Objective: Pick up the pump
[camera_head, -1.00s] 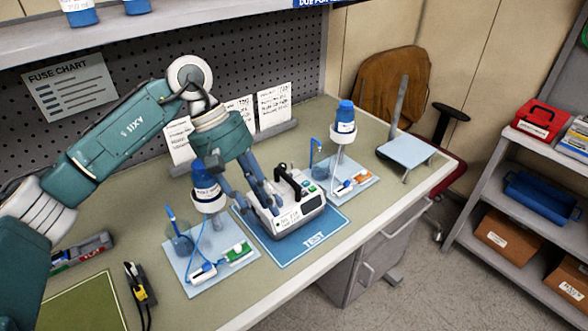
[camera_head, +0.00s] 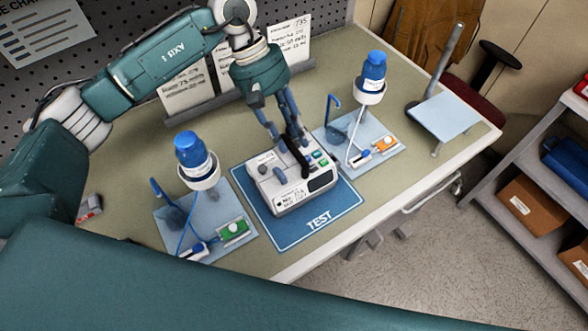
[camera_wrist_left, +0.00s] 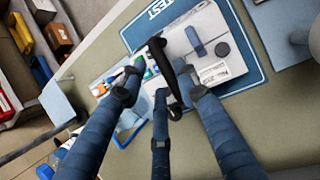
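The pump (camera_head: 290,192), a white box with a dark screen and coloured buttons, sits on the blue TEST mat (camera_head: 320,222). A black handle (camera_head: 295,156) rises from its top. My left gripper (camera_head: 287,138) reaches down over the pump at the handle. In the left wrist view its blue fingers (camera_wrist_left: 163,90) are spread around the handle (camera_wrist_left: 158,55), with gaps between them; the pump (camera_wrist_left: 218,48) lies beyond. Whether any finger touches the handle is unclear. My right gripper is out of view.
Stands with blue-capped bottles (camera_head: 193,155) (camera_head: 372,72) flank the mat on light blue plates. A pole with a pale plate (camera_head: 445,115) stands at the right end of the bench. Cards (camera_head: 290,45) lean at the back. A shelf with boxes (camera_head: 535,205) is at right.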

